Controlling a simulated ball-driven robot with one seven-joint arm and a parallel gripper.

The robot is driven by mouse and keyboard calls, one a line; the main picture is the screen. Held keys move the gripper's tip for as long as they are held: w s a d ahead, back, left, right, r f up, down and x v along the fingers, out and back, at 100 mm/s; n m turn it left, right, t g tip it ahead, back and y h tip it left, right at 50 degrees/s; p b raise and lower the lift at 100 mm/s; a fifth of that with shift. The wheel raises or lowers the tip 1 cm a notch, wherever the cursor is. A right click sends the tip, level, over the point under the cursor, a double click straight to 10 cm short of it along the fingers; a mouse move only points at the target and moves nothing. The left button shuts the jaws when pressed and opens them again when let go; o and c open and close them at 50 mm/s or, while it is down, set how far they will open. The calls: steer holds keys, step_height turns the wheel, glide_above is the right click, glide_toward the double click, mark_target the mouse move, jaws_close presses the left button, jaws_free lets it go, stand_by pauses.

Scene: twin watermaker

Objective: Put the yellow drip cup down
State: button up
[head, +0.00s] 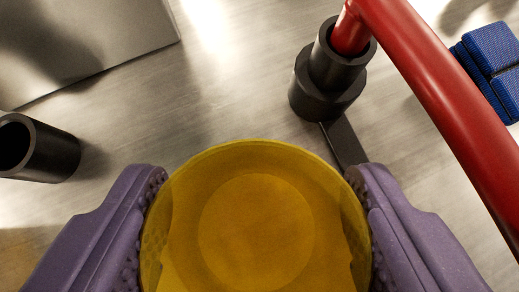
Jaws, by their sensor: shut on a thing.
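The yellow drip cup (257,225) is round and see-through, at the bottom middle of the head view. My gripper (256,230) is shut on it. One purple finger presses on its left side and the other on its right side. The fingers' textured pads show through the cup's yellow wall. The near part of the cup is cut off by the bottom edge of the picture. I cannot tell how high the cup is above the grey surface (225,105).
A red pipe (440,95) runs from a black fitting (328,75) down the right side. A thin dark bar (343,143) lies below the fitting. A black tube (40,148) is at left, blue blocks (492,65) at upper right, a metal plate (110,30) at upper left.

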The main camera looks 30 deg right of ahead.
mark_target(257, 168)
steer(key=shift+f, duration=0.95)
steer(key=w, duration=0.1)
steer(key=w+d+b, duration=0.1)
steer(key=w, duration=0.1)
steer(key=shift+w+d+b, duration=0.3)
steer(key=shift+d+b, duration=0.05)
steer(key=shift+d, duration=0.05)
steer(key=shift+f+b, duration=0.4)
steer(key=shift+f, duration=0.2)
steer(key=shift+r, duration=0.1)
steer(key=o, duration=0.7)
steer(key=shift+s+f, duration=0.1)
steer(key=shift+f, duration=0.1)
steer(key=o, duration=0.4)
